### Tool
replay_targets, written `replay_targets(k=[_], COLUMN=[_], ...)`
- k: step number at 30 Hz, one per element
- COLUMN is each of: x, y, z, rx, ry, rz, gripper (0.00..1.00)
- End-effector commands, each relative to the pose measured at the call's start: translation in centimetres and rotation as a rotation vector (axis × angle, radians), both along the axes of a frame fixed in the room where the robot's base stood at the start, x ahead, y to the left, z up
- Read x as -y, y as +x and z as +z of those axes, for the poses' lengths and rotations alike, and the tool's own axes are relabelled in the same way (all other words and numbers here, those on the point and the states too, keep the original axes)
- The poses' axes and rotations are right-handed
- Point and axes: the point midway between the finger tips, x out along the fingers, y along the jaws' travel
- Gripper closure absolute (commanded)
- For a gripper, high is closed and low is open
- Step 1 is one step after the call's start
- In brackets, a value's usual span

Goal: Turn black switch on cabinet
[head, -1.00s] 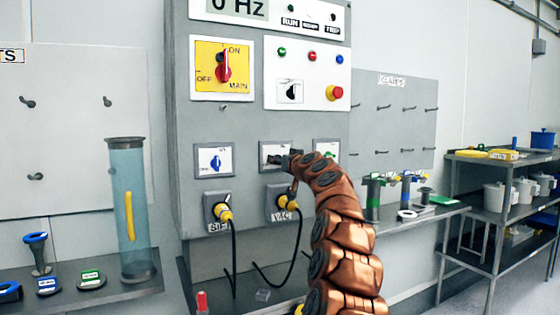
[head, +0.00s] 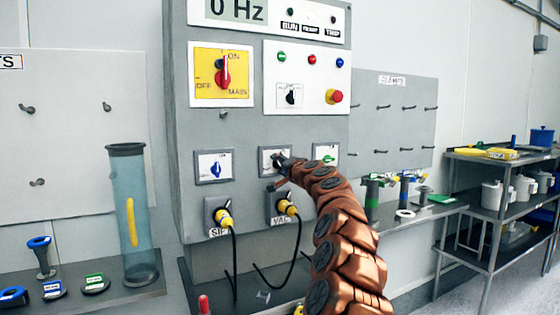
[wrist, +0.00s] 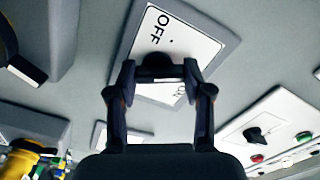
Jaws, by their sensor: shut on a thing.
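The black switch (wrist: 158,65) is a dark knob on a white plate (wrist: 195,45) marked OFF. In the head view its plate (head: 266,154) is in the middle of the cabinet's lower row, between a blue switch (head: 215,169) and a green switch (head: 328,158). My gripper (wrist: 160,73) is at this plate, its two fingers shut on the knob from both sides. It also shows in the head view (head: 281,163), where it covers much of the knob. I cannot tell exactly which way the knob points. The cabinet (head: 180,150) is grey.
Below the row are yellow plugs (head: 223,217) with black cables. Higher up are a red main switch (head: 222,76), another black selector knob (head: 291,97) and a red stop button (head: 335,96). A clear tube (head: 130,195) stands on the shelf at left.

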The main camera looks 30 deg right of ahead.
Motion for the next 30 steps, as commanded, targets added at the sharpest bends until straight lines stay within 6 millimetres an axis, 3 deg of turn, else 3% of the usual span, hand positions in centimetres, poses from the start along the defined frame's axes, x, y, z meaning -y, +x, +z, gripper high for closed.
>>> replay_targets(k=[15,30], x=[0.18,0.33], y=[-0.07,-0.11], z=[0.22,0.05], rx=[0.034,0.046], ry=[0.400,0.513], rz=[0.000,-0.002], gripper=[0.84,0.84])
